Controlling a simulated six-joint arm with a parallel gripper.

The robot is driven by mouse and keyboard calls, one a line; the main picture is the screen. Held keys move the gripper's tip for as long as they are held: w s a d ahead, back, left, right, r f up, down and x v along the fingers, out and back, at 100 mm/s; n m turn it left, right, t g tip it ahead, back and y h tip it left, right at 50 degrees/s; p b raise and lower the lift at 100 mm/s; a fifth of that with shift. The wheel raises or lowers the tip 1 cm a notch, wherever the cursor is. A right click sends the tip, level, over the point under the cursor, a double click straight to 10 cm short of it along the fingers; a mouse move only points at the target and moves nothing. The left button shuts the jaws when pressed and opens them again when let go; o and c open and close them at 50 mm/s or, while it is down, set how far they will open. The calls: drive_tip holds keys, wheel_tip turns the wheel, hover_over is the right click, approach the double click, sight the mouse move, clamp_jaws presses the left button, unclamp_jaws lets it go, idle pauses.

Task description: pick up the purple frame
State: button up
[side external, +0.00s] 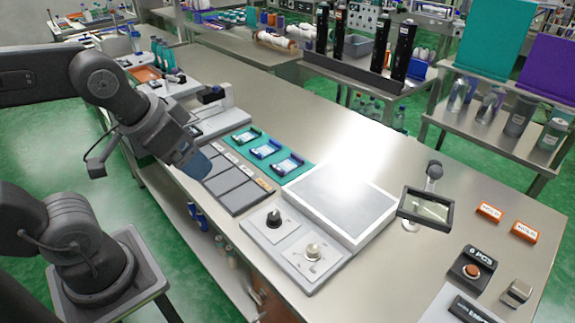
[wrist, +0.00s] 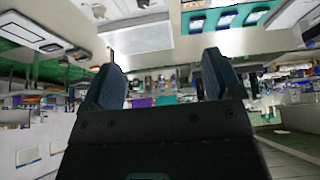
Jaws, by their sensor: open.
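Three small frames lie in a row on a teal mat (side external: 304,174): a green one (side external: 246,136), a blue one (side external: 266,149) and a dark blue to purple one (side external: 288,164) nearest the white-rimmed panel. The last is the likeliest purple frame, but its colour is hard to tell at this size. In the wrist view the dark frame (wrist: 197,22) shows at the top, beyond the fingers. My gripper (side external: 196,166) is above the front edge of the bench, left of the mat and apart from the frames. Its fingers (wrist: 161,72) are spread with nothing between them.
A white-rimmed panel (side external: 340,203) and a base with two knobs (side external: 294,249) are to the right. A magnifier (side external: 426,208) stands farther right. The bench behind the mat is clear.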

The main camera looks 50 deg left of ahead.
drive_tip(key=g, duration=0.6)
hover_over(278, 167)
wheel_tip(278, 167, down, 17)
drive_tip(key=shift+s+f, duration=0.15)
drive_tip(key=shift+f, duration=2.95)
drive_tip(key=c, duration=1)
